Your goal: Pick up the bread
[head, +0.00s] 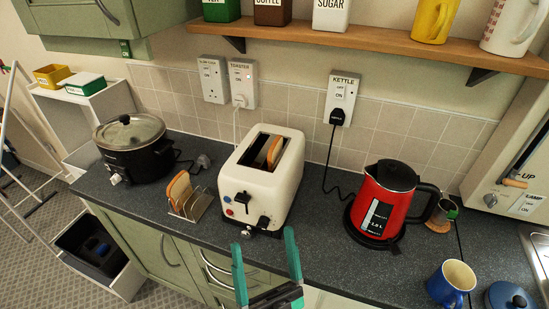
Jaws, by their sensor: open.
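One slice of bread (274,154) stands upright in a slot of the cream toaster (262,192), its top edge showing above the slot. Other bread (179,188) stands in a small metal toast rack (190,205) to the left of the toaster. I cannot tell how many slices the rack holds. My gripper (263,239) has two teal fingers spread apart, with nothing between them. It shows at the bottom middle, in front of the toaster and lower right of the rack.
A black slow cooker (135,155) stands at the left. A red kettle (385,205), a blue mug (450,282) and a blue lidded pot (508,297) stand at the right. A wooden shelf (380,42) overhangs the back. The dark worktop (330,240) is clear between toaster and kettle.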

